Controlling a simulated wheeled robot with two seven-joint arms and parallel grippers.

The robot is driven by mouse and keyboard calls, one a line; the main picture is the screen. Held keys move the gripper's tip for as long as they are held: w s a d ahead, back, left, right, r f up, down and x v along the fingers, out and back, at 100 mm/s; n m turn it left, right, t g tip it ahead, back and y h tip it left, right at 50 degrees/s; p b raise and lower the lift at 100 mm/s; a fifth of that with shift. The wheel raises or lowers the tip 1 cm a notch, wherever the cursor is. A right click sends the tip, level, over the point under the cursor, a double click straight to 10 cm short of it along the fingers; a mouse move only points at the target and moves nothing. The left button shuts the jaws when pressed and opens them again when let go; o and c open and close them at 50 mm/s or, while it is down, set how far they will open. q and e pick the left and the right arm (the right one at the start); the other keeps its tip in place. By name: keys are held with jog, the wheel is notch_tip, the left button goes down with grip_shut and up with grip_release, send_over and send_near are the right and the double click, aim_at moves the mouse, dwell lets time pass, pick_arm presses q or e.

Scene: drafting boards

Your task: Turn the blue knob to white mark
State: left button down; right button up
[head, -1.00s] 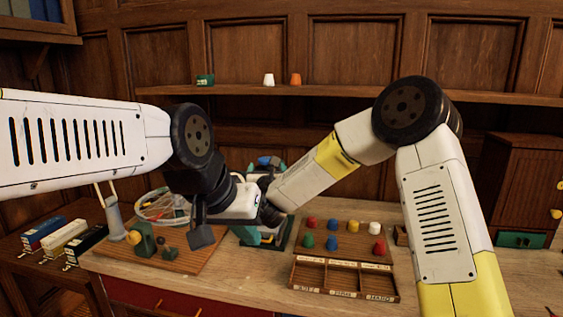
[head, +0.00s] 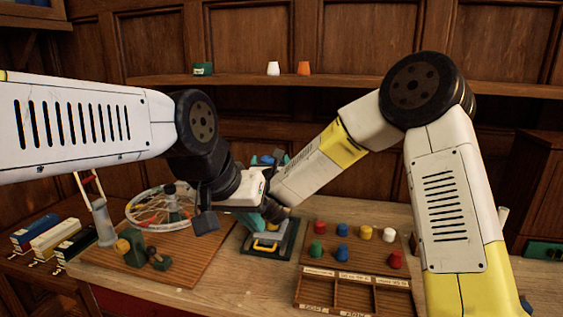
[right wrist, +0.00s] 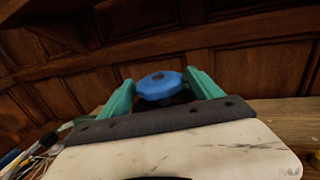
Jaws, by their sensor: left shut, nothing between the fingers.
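The blue knob (right wrist: 158,86) sits between the two teal fingers of my right gripper (right wrist: 160,85) in the right wrist view. The fingers stand apart on either side of it with narrow gaps; I cannot tell whether either touches. In the head view the knob (head: 266,160) is small, with teal fingertips beside it, and my arms hide most of what is below it. My left gripper (head: 252,223) is lower, its teal fingers shut and pointing down beside a yellow handle (head: 265,245) on a dark green base. I cannot make out the white mark.
A board with coloured pegs (head: 342,230) and a compartment tray (head: 350,291) lie at right. A wooden board (head: 190,262) with green and dark fittings and a wire ring (head: 160,207) are at left. A shelf (head: 340,85) runs behind. My arms cross close together at the middle.

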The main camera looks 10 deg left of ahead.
jog(key=c, duration=1.1)
jog(key=shift+c, duration=0.2)
jog(key=shift+y, duration=0.3)
